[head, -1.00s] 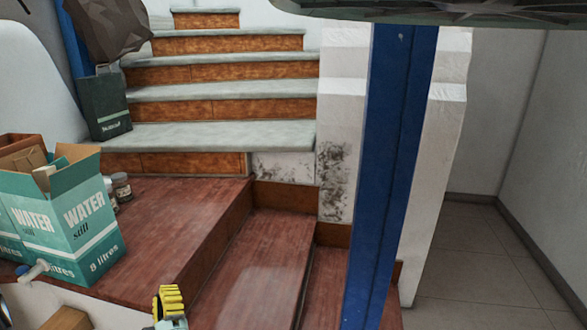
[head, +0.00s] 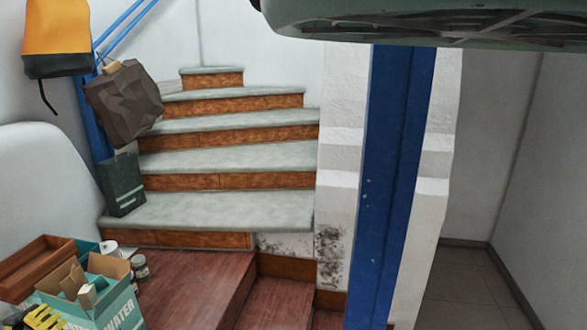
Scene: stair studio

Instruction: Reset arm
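A yellow-and-black ribbed part, which looks like my gripper (head: 38,318), shows at the bottom left corner of the head view. The frame edge cuts it off, so its fingertips and any held thing cannot be made out. It appears in front of the open teal water box (head: 122,312), at its lower left. I cannot tell whether it touches the box. The rest of my arm is not clearly in view.
A brown tray (head: 38,268), a white roll (head: 108,247) and small jars (head: 140,268) stand near the box. Stairs (head: 225,210) rise behind, with a dark bag (head: 124,100) and a green bag (head: 122,188). A blue post (head: 390,180) stands right of centre.

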